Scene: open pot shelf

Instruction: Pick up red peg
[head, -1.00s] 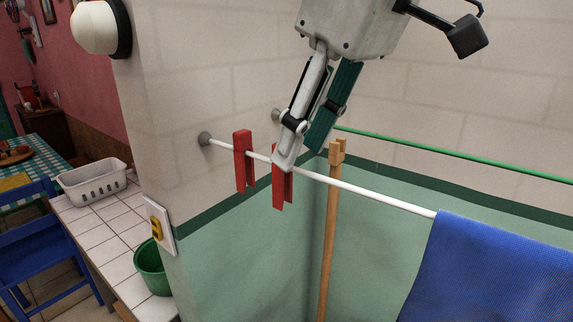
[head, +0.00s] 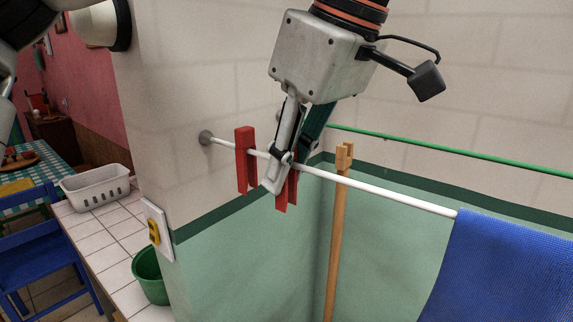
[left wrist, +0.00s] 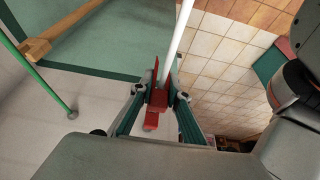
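Two red pegs sit on the white rod (head: 385,195) in the head view: the left peg (head: 242,165) stands clear, and the right peg (head: 282,196) is partly hidden by my left gripper (head: 284,172). My left gripper points down from above, one finger on the near side of the right peg and one behind it. In the left wrist view a red peg (left wrist: 158,98) lies between the two fingers (left wrist: 163,84). The fingers look apart, and I cannot make out firm contact. My right gripper is out of view.
A blue cloth (head: 505,270) hangs on the rod at the right. A wooden pole (head: 338,230) stands behind the rod, and a green line (head: 450,152) runs along the wall. A white basket (head: 95,187) and green bucket (head: 150,275) are at the left.

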